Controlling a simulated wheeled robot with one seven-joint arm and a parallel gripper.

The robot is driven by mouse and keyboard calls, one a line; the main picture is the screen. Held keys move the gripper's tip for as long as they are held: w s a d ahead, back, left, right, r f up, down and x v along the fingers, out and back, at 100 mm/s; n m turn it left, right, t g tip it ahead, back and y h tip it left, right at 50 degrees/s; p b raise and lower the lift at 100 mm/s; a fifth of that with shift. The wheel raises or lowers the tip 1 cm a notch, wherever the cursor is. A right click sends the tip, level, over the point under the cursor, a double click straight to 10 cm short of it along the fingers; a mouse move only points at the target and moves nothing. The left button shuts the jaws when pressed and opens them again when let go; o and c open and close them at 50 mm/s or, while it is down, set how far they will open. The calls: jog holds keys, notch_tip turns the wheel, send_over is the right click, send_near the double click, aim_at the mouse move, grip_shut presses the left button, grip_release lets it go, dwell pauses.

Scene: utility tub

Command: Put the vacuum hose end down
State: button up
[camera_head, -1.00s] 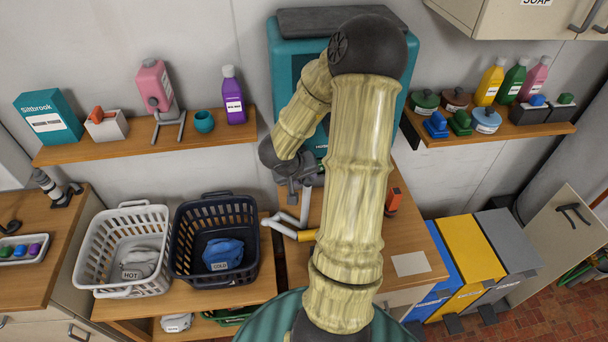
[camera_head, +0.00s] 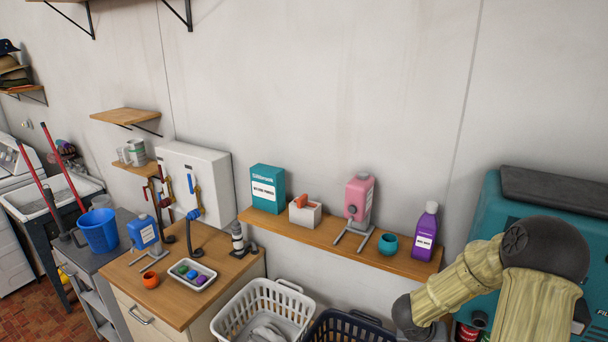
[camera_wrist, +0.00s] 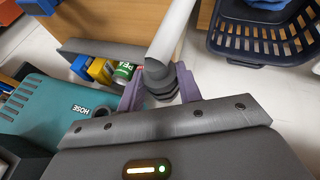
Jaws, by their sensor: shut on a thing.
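In the wrist view my gripper (camera_wrist: 160,86) is shut around the dark ribbed collar of the vacuum hose end (camera_wrist: 160,72). A pale grey tube (camera_wrist: 172,32) runs up from the collar toward the top of the picture. A teal unit marked HOSE (camera_wrist: 60,108) lies to the left of my gripper, apart from it. In the head view only part of my arm shows at the lower right. The gripper and hose end are outside that view.
A dark laundry basket (camera_wrist: 262,38) is at the upper right in the wrist view. Cans, one green (camera_wrist: 124,70), stand near the teal unit. The head view shows a shelf (camera_head: 330,236) with bottles, a counter (camera_head: 172,300) with a tray, and a white basket (camera_head: 250,296).

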jog(key=w+a+f+n+b, duration=0.1)
jog(key=w+a+f, duration=0.1)
jog(key=a+f, duration=0.3)
jog(key=w+a+f+n+t+b, duration=0.1)
jog(key=a+f, duration=0.5)
jog(key=a, duration=0.6)
jog(key=shift+w+a+n+y+b, duration=0.3)
jog(key=shift+w+n, duration=0.2)
jog(key=shift+w, duration=0.75)
jog(key=s+f, duration=0.4)
jog(key=f, duration=0.1)
jog(key=shift+s+f, duration=0.2)
